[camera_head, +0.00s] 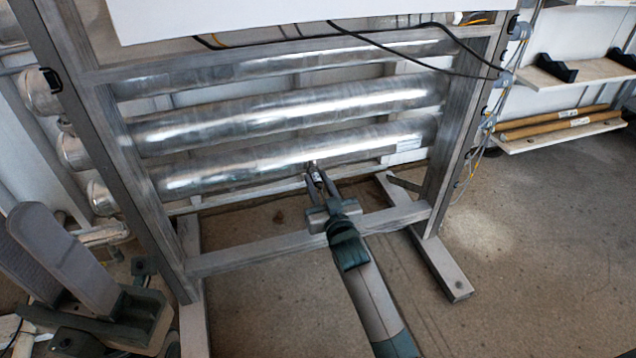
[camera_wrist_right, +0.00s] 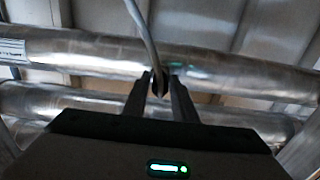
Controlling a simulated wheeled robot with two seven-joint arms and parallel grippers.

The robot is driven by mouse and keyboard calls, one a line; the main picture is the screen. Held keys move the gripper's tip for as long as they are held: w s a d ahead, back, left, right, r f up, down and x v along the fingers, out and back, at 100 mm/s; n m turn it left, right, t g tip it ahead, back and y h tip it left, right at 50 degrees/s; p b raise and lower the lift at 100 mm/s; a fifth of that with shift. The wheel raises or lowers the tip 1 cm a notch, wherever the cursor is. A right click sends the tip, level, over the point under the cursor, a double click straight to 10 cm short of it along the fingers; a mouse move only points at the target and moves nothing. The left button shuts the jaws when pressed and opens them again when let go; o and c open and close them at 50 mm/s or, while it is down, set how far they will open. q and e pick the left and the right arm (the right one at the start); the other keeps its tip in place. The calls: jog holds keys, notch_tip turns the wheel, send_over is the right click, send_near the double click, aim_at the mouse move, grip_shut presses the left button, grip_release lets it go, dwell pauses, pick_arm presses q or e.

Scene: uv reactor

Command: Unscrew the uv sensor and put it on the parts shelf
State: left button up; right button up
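The uv sensor (camera_head: 313,167) is a small dark piece at the underside of the lowest steel tube (camera_head: 225,172), near the middle of the frame. In the right wrist view the sensor (camera_wrist_right: 160,84) sits between the fingertips, with a grey cable rising from it past the tube. My right gripper (camera_head: 318,178) reaches up to it, its fingers close together on both sides of the sensor. The sensor's threaded seat is hidden. The parts shelf (camera_head: 583,72) is at the upper right.
A metal frame with uprights and a low crossbar (camera_head: 240,258) surrounds several tubes. Black holders (camera_head: 556,68) stand on the upper shelf board; brown tubes (camera_head: 550,124) lie on the lower one. Cables (camera_head: 488,130) hang along the right upright. The floor at right is clear.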

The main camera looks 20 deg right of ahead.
grip_shut()
jog(key=shift+r+n+p, duration=0.1)
jog(key=shift+n+p, duration=0.3)
jog(key=shift+n, duration=0.2)
jog(key=n+p, duration=0.1)
jog(key=n, duration=0.1)
jog(key=shift+n, duration=0.4)
jog(key=shift+n+p, duration=0.35)
jog(key=shift+n, duration=0.25)
